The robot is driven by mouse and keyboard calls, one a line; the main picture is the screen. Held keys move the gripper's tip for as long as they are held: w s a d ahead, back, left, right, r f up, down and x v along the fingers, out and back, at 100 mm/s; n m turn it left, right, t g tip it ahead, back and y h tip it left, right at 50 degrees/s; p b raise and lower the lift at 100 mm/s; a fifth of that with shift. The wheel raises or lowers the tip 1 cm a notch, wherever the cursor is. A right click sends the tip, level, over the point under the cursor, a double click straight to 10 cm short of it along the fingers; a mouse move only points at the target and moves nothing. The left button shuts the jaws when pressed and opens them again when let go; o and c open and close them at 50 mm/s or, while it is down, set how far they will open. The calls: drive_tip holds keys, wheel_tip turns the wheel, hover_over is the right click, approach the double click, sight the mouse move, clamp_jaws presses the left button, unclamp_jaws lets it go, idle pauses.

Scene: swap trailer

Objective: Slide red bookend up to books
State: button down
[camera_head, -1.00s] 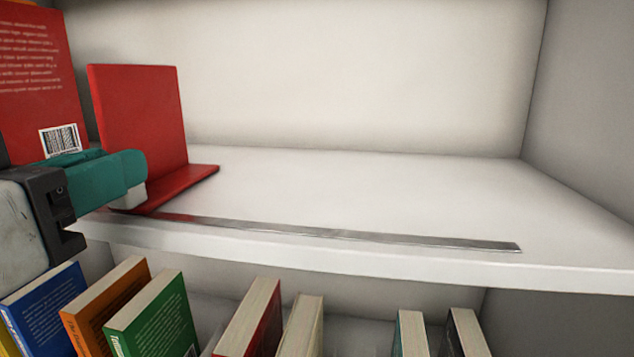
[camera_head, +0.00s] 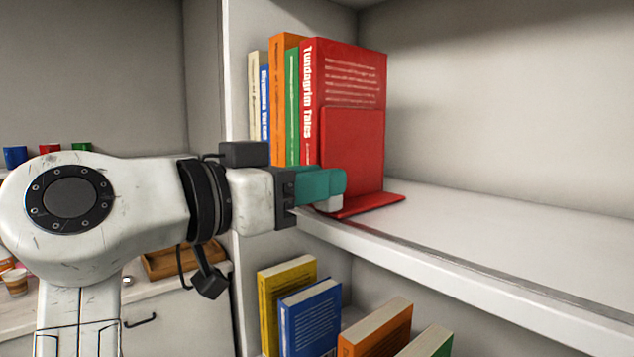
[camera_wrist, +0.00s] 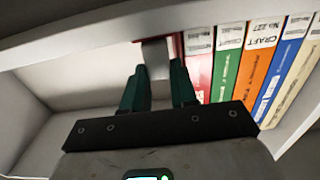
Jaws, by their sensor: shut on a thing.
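The red bookend (camera_head: 352,150) stands upright on the white shelf, its flat foot pointing right. Its plate is close against the red book (camera_head: 345,70) at the right end of the row; I cannot tell if they touch. My gripper (camera_head: 332,190) is at the low front edge of the bookend and is shut on it. In the wrist view the teal fingers of my gripper (camera_wrist: 159,68) are at the shelf front, with a thin red edge of the bookend (camera_wrist: 179,46) beside the books. The grip itself is partly hidden.
Orange (camera_head: 284,100), green, blue and cream books stand left of the red book, by the shelf's side wall (camera_head: 241,45). The shelf right of the bookend (camera_head: 500,225) is clear. A metal strip runs along its front edge. More books (camera_head: 310,310) stand below.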

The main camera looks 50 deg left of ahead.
drive_tip(key=c, duration=0.9)
unclamp_jaws()
drive_tip(key=s+b, duration=0.1)
drive_tip(key=s, duration=0.2)
drive_tip(key=s+b, duration=0.1)
drive_tip(key=s, duration=0.3)
drive_tip(key=s+b, duration=0.1)
drive_tip(key=s, duration=0.3)
drive_tip(key=shift+d, duration=0.3)
drive_tip(key=shift+w, duration=0.1)
